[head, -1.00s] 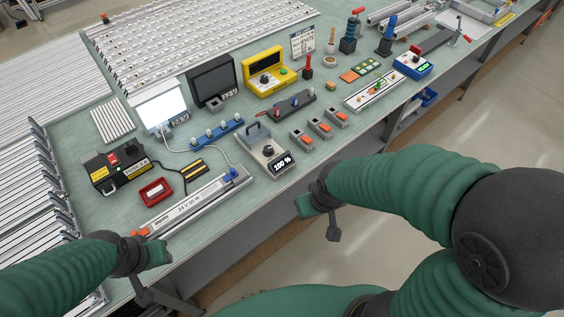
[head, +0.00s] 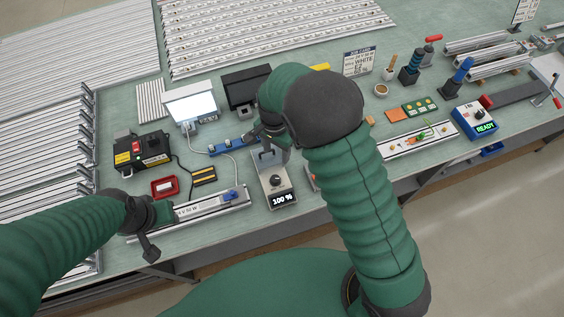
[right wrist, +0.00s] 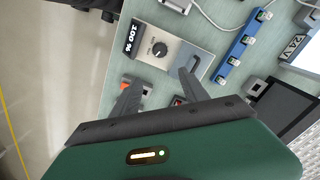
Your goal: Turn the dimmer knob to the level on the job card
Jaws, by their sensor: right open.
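The dimmer box (head: 268,160) stands near the table's front edge, with a round black knob (head: 276,181) and a display (head: 284,200) reading 100 %. In the right wrist view, the knob (right wrist: 159,49) and display (right wrist: 133,38) show clearly. My right gripper (right wrist: 159,79) is open and empty there, its fingers spread short of the knob; in the head view it is partly hidden by my arm. The job card (head: 358,61) stands at the back; "WHITE" seems legible, its percentage is too small to be sure. My left gripper (head: 155,232) is at the front left, its opening unclear.
A lit white panel (head: 190,105) stands behind the dimmer to the left. A blue terminal strip (head: 228,145) and an aluminium profile (head: 205,207) lie close by. A black supply box (head: 141,152) and red tray (head: 164,187) are at left. My right arm covers things right of the dimmer.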

